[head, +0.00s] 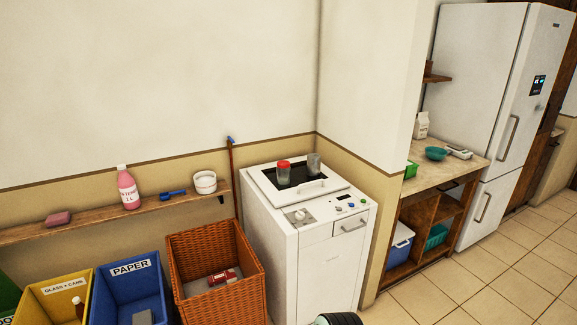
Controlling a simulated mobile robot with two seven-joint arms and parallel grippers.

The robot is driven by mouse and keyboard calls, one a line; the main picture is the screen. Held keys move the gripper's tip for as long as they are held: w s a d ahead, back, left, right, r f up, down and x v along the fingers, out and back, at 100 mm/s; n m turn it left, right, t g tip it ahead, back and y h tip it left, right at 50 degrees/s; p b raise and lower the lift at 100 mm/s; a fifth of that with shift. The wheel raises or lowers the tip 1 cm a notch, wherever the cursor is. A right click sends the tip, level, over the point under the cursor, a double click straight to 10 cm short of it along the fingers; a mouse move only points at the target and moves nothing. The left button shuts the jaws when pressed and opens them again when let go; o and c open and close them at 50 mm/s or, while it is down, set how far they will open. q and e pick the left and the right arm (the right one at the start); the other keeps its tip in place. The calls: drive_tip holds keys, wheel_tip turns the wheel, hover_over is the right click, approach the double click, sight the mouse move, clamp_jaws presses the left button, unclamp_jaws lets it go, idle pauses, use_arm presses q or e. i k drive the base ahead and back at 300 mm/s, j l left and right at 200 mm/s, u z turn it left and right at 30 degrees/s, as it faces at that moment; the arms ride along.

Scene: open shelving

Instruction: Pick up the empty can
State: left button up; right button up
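A red can-like object (223,277) lies on its side inside the wicker basket (205,240); it is small, and I cannot tell whether it is the empty can. On top of the white washing machine (318,262) stand a dark container with a red top (284,174) and a grey, upright cup-like or can-like container (313,163). Neither of my grippers shows in the head view.
A blue paper bin (163,280) and a yellow glass and cans bin (52,290) stand left of the basket. A wooden wall shelf (95,218) holds a pink bottle (127,188), a blue scoop and a white pot (205,182). Tiled floor (500,280) is clear at right.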

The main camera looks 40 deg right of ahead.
sight(314, 160)
drive_tip(key=l+u, duration=0.4)
drive_tip(key=k+l+u, duration=0.2)
drive_tip(key=l+u, duration=0.15)
drive_tip(key=k+l+u, duration=0.1)
drive_tip(key=l, duration=0.3)
drive_tip(key=k+l+u, duration=0.1)
drive_tip(key=l, duration=0.25)
drive_tip(key=k+l+u, duration=0.1)
drive_tip(key=k+l, duration=0.15)
drive_tip(key=l, duration=0.1)
